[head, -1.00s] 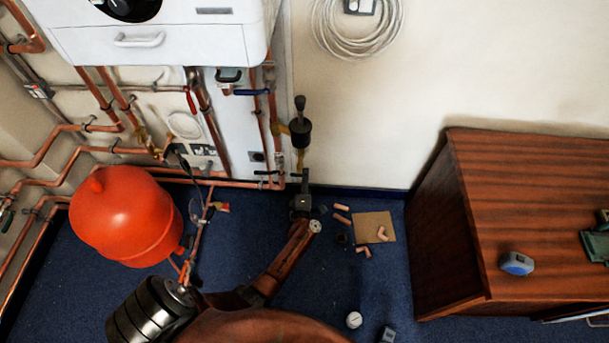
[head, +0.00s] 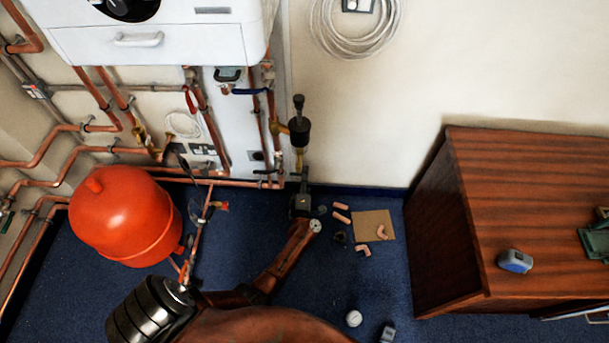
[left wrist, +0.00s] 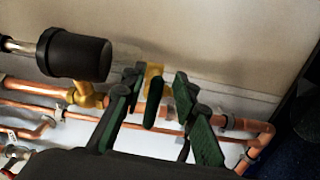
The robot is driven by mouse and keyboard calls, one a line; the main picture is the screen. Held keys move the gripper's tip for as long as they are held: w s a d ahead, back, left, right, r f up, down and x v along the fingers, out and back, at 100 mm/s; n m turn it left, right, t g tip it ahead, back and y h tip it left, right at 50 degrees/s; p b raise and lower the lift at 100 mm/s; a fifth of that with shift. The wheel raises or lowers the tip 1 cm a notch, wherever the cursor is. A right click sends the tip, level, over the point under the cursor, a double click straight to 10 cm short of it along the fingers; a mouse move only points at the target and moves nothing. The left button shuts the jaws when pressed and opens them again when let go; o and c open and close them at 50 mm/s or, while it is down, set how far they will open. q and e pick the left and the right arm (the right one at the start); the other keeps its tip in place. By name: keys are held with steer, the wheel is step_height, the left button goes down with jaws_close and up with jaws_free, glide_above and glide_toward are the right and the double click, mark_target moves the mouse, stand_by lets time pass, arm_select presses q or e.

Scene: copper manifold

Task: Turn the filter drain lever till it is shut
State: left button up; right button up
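The filter is a black cylinder (head: 299,131) with brass fittings, low on the wall right of the boiler; its body also shows at upper left in the left wrist view (left wrist: 75,54). The drain lever (left wrist: 154,103) is a dark narrow handle in front of a yellow-brass piece. My left gripper (left wrist: 158,112) is open, with one finger on each side of the lever and gaps showing on both sides. In the head view my left gripper (head: 302,185) is just below the filter's brass outlet (head: 299,158) and hides the lever. My right gripper is not in view.
Copper pipes (left wrist: 50,90) run along the wall close behind the fingers. A red vessel (head: 125,215) stands at left, below the white boiler (head: 150,45). Pipe offcuts and a cardboard piece (head: 374,226) lie on the blue floor. A wooden cabinet (head: 430,225) stands at right.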

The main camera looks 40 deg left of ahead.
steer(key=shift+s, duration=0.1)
arm_select(q)
steer(key=v, duration=0.7)
steer(key=shift+s+d, duration=0.15)
steer(key=shift+s, duration=0.05)
stand_by(0.4)
